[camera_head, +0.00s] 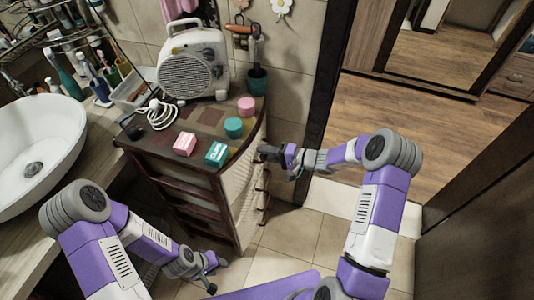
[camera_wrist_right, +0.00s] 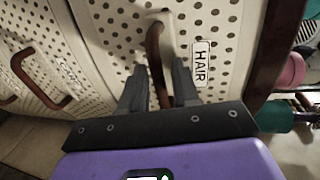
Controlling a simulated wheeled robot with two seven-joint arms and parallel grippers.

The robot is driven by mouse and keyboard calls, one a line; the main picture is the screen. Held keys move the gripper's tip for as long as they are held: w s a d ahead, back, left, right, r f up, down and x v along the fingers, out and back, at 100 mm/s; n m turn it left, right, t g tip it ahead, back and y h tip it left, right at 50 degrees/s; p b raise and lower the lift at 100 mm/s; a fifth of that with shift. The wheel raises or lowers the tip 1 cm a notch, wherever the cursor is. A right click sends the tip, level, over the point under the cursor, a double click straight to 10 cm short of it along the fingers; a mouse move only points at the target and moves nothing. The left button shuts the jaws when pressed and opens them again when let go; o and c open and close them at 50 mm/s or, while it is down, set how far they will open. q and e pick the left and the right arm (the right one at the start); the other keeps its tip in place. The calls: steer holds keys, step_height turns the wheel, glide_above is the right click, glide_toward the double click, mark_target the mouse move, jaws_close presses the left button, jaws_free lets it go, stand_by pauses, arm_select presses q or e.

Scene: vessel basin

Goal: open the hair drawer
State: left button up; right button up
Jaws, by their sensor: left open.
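The hair drawer (camera_wrist_right: 225,75) has a cream perforated front with a white label (camera_wrist_right: 201,63) reading HAIR. It is the top drawer of the dark wooden cabinet (camera_head: 175,195), and its front looks flush. Its curved brown handle (camera_wrist_right: 155,55) stands between the fingers of my right gripper (camera_wrist_right: 158,85), with small gaps visible beside it; contact is unclear. In the head view my right gripper (camera_head: 268,154) is at the upper part of the cabinet's front. My left gripper (camera_head: 209,282) is low in front of the cabinet, open and empty, away from the drawer.
On the cabinet top stand a white heater (camera_head: 190,75), a pink box (camera_head: 185,144), a teal box (camera_head: 216,154) and round pink and teal jars (camera_head: 233,128). Another drawer handle (camera_wrist_right: 35,75) lies beside the hair drawer in the wrist view. Tiled floor (camera_head: 290,235) is clear in front.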

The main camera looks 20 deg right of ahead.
jaws_close()
